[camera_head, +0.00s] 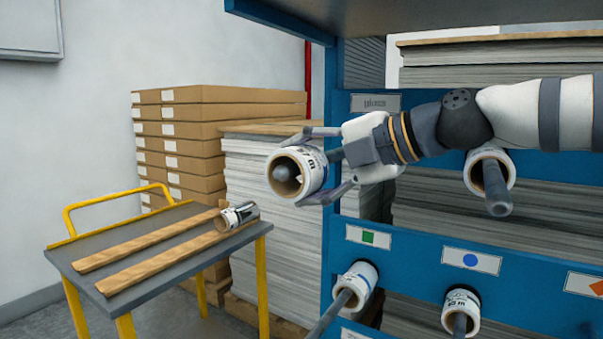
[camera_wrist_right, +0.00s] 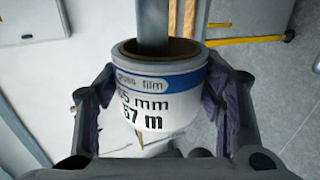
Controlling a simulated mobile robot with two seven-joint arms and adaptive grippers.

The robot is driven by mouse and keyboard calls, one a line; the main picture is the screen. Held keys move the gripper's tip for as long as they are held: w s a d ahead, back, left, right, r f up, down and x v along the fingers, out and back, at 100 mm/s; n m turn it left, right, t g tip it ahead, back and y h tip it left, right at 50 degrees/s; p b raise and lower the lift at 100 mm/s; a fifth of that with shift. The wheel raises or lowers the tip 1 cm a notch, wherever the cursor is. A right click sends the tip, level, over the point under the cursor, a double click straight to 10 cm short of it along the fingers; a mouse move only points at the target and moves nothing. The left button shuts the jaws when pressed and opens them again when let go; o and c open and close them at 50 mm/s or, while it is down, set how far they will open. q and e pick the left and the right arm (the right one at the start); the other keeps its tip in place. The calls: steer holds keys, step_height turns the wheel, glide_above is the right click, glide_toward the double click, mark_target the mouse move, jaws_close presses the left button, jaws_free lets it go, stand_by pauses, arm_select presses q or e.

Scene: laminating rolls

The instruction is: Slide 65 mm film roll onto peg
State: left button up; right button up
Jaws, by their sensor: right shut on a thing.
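A white film roll (camera_head: 313,170) with a blue band and a brown core is in my right gripper (camera_head: 330,165). In the right wrist view the roll (camera_wrist_right: 160,100) reads "gloss film", partly hidden "5 mm" and a length in m. The two fingers of the right gripper (camera_wrist_right: 160,110) press on its sides. A dark grey peg (camera_wrist_right: 152,28) runs into the core in the wrist view. In the head view the peg's rounded end (camera_head: 285,174) shows inside the bore, so the roll is around the peg near its free end. My left gripper is not in view.
Other rolls sit on pegs of the blue rack (camera_head: 420,240): one at the upper right (camera_head: 490,165), two lower down (camera_head: 358,278) (camera_head: 461,305). A yellow-handled cart (camera_head: 140,240) at left carries two wooden rails and another roll (camera_head: 238,216). Stacked boxes (camera_head: 210,120) stand behind.

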steer(key=o, duration=1.3)
steer(key=shift+s+d, duration=0.1)
